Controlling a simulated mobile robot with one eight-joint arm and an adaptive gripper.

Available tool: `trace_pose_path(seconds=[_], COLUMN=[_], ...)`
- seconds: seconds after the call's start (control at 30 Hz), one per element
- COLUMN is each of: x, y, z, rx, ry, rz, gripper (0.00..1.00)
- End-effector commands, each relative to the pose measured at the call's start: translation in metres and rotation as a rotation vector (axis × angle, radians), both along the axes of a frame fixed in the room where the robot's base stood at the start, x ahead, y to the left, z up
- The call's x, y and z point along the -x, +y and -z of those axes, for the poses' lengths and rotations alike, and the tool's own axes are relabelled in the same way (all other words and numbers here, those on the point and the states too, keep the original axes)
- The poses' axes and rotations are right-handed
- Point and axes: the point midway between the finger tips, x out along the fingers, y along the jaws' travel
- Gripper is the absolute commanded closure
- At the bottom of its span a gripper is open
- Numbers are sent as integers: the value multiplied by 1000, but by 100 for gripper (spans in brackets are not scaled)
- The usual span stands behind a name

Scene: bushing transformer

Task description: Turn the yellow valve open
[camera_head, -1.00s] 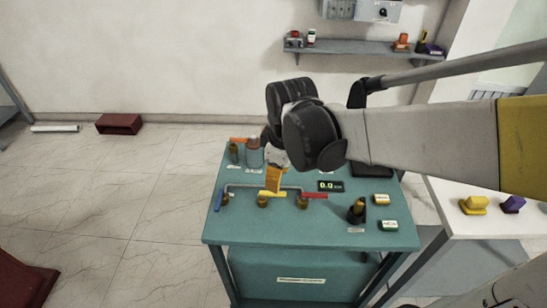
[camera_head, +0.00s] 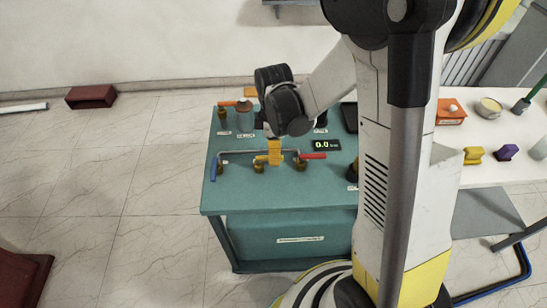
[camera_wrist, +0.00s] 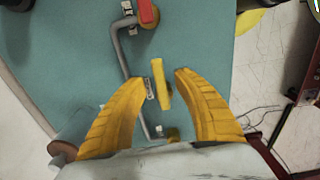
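The yellow valve (camera_head: 260,161) has a flat yellow handle and sits between a blue-handled valve (camera_head: 213,170) and a red-handled valve (camera_head: 312,156) on the teal table. In the wrist view its handle (camera_wrist: 160,84) lies roughly along the grey pipe, between the fingertips. My gripper (camera_wrist: 162,77) is open, with one ochre finger on each side of the handle and visible gaps. Contact is not seen. In the head view my gripper (camera_head: 275,152) points down at the valve and partly covers it.
The grey pipe (camera_wrist: 122,58) joins the valves. A display (camera_head: 326,145) reading 0.0 is at the right. A grey canister (camera_head: 244,118) stands at the back left. My arm hides the table's right side; a white table (camera_head: 485,135) stands beyond.

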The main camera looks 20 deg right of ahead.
Motion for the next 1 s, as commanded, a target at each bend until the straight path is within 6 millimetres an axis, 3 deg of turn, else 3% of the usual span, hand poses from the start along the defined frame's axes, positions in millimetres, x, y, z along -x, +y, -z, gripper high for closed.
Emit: trace_pose_path(seconds=[0.13, 0.43, 0.57, 1.0], x=[0, 0, 0, 1], y=[0, 0, 0, 0], z=[13, 14, 14, 14], rx=[0, 0, 0, 0], ry=[0, 0, 0, 0], rz=[0, 1, 1, 16], gripper=[64, 64, 100, 100])
